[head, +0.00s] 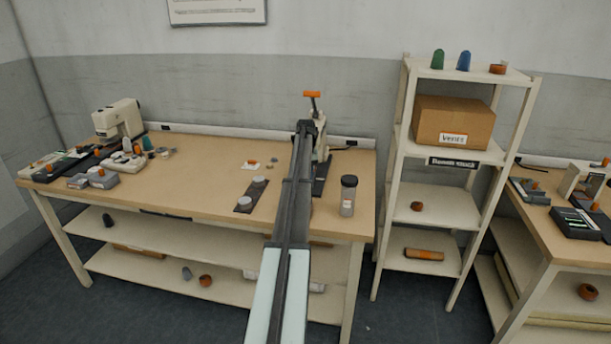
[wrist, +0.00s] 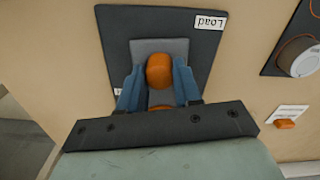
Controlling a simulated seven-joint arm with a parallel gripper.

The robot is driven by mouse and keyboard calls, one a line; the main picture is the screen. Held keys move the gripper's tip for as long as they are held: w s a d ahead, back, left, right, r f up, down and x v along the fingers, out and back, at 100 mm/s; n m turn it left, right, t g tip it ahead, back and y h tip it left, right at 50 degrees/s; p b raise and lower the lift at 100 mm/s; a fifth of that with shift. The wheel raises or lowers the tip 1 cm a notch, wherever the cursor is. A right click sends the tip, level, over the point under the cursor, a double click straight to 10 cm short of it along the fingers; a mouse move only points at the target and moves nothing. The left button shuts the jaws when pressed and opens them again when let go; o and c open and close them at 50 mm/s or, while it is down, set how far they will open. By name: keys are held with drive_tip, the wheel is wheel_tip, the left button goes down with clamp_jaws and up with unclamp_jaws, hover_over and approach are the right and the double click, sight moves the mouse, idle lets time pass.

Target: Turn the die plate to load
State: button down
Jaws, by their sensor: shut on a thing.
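In the wrist view, a dark base plate (wrist: 122,32) lies on the bench with a white "Load" label (wrist: 209,22), upside down in this view, at its corner. A second, mostly covered label (wrist: 118,91) is at its left edge. A smaller grey plate (wrist: 150,46), apparently the die plate, lies on the dark base with an orange knob (wrist: 160,68) over it. My gripper (wrist: 158,84) is shut on the orange knob, one blue finger on each side. Another orange part shows below the knob, partly hidden by my gripper. In the head view, my arm hides the gripper and knob.
A press with an orange handle (head: 312,94) stands behind my arm. A dark-lidded jar (head: 348,196) stands to the right, and a dark strip with round pale pieces (head: 244,203) lies left. A sewing-machine-like device (head: 119,120) is far left. A shelf rack (head: 403,170) stands right.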

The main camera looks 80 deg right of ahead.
drive_tip(key=shift+n, duration=8.7)
drive_tip(key=c, duration=0.8)
unclamp_jaws()
drive_tip(key=shift+r, duration=0.15)
